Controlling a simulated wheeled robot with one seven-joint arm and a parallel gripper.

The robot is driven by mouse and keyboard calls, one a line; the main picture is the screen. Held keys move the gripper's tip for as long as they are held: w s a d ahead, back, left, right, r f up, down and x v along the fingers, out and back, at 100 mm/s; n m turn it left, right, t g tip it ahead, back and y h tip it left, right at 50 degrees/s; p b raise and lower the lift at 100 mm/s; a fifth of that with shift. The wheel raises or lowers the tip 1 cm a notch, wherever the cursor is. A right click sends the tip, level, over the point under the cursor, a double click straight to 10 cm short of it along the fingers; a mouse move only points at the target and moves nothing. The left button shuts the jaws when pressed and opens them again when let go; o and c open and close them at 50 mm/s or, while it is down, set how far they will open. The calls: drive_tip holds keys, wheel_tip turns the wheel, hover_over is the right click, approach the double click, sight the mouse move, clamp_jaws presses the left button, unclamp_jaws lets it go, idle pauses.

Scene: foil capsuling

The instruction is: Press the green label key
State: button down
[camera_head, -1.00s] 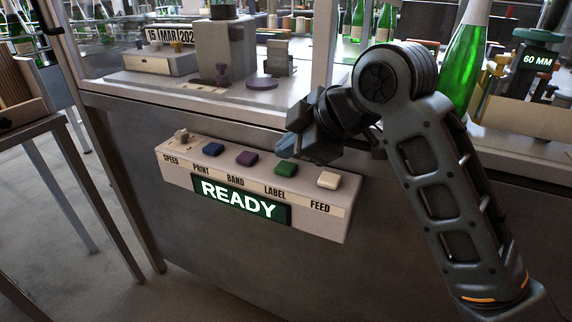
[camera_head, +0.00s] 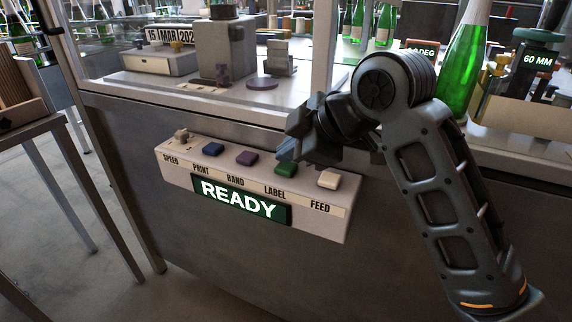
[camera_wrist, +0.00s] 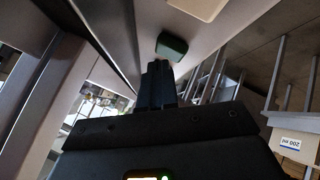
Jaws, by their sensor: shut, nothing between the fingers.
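The green label key (camera_head: 286,170) sits on the sloped top of the control box (camera_head: 180,176), above the word LABEL, between the purple BAND key (camera_head: 247,158) and the cream FEED key (camera_head: 329,180). My gripper (camera_head: 287,150) is shut and empty, its tips just above and behind the green key. In the wrist view the green key (camera_wrist: 172,46) lies just beyond the fingertips (camera_wrist: 158,66). The cream key also shows there at the top edge (camera_wrist: 200,6). Whether the tips touch the green key I cannot tell.
The blue PRINT key (camera_head: 213,147) and the SPEED knob (camera_head: 181,135) are farther left on the box. A lit READY display (camera_head: 238,203) is on its front. The bench edge (camera_head: 200,104) runs behind and above, with a green bottle (camera_head: 462,70) at right.

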sight(290, 169)
drive_tip(key=shift+f, duration=0.5)
idle(0.5)
drive_tip(key=shift+r, duration=0.15)
drive_tip(key=shift+r+p, duration=0.65)
drive_tip(key=shift+r, duration=0.15)
drive_tip(key=shift+r, duration=0.15)
wheel_tip(290, 169, up, 5)
drive_tip(key=p, duration=0.4)
drive_tip(key=shift+f, duration=0.2)
idle(0.6)
